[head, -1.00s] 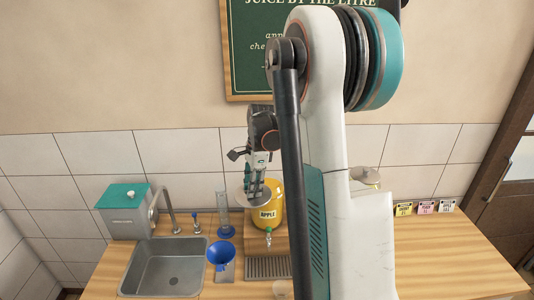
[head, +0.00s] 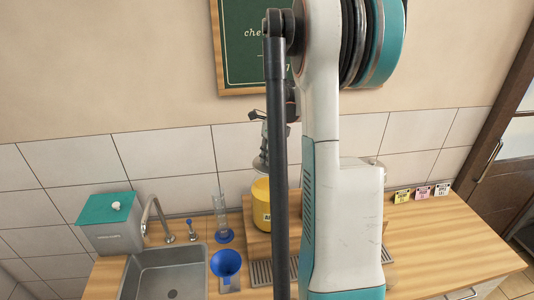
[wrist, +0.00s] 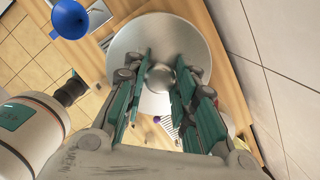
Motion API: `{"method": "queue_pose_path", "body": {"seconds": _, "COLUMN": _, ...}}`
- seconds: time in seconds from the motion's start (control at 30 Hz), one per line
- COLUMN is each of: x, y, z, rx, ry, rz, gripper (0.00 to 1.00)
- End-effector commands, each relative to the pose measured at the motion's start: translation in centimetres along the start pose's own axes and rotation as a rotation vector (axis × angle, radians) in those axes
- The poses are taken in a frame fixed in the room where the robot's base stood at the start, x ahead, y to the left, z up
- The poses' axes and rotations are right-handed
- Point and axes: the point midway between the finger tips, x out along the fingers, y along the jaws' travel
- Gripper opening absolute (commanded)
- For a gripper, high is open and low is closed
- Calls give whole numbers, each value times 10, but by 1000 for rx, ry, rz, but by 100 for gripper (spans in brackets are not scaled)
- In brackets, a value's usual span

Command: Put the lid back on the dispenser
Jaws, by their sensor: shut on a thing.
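The dispenser is a yellow jar (head: 261,212) on a wooden stand in the head view, partly hidden behind my arm. The lid (head: 261,163) is a round grey metal disc, held just above the jar in that view. The wrist view shows the lid's disc (wrist: 190,40) broadside, with its round knob (wrist: 161,78) between the fingers. My gripper (head: 263,147) is shut on the knob; its teal fingers (wrist: 160,85) flank it in the wrist view. The lid hides the jar in the wrist view, so I cannot tell how well they line up.
A blue funnel (head: 226,264) and a clear cylinder with a blue base (head: 223,236) stand left of the stand. The sink (head: 170,275), tap (head: 150,215) and teal-topped box (head: 108,208) are farther left. The counter (head: 440,235) at right is mostly clear.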

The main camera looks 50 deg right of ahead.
Motion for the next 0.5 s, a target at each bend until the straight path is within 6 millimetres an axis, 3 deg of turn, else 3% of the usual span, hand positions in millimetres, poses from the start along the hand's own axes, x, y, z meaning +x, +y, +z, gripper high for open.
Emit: {"method": "queue_pose_path", "body": {"seconds": 0.5, "x": 45, "y": 0, "z": -6, "rx": -2, "ry": 0, "rz": 0, "gripper": 0}}
